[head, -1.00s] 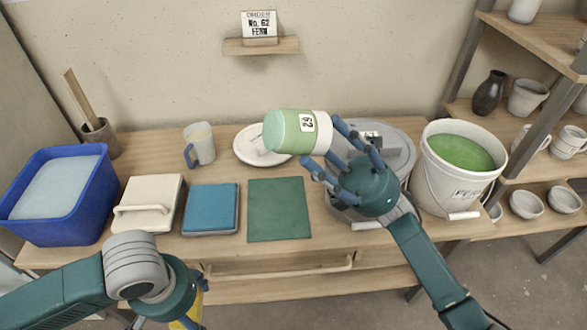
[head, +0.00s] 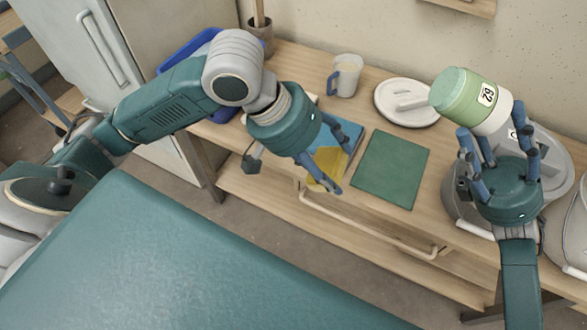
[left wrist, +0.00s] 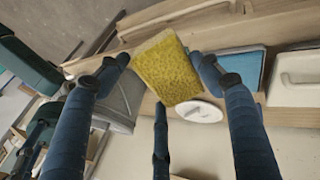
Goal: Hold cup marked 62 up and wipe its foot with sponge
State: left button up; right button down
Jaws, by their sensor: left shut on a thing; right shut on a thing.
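The cup marked 62 (head: 470,100) is green with a white part and lies tilted on its side in the air, its green end to the left. My right gripper (head: 492,140) is shut on its white part and holds it above the bench at the right of the head view. My left gripper (head: 338,160) is shut on the yellow sponge (head: 322,172), in front of the blue pad. The sponge (left wrist: 168,68) shows fully in the left wrist view, between the fingers. Sponge and cup are well apart.
A green mat (head: 392,168) lies bare on the bench. Behind it are a white lid (head: 385,92) with a handle and a mug (head: 345,78). A blue pad (head: 345,140) lies partly behind my left gripper.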

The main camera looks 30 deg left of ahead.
pick_arm(q)
notch_tip(320, 180, up, 16)
jog(key=w+d+t+h, duration=0.1)
jog(key=d+t+h, duration=0.1)
jog(key=h, duration=0.6)
send_near(451, 80)
jog(key=shift+x, duration=2.1)
jog(key=shift+w+d+f, duration=0.2)
jog(key=shift+d+f, duration=0.05)
jog(key=shift+d, duration=0.15)
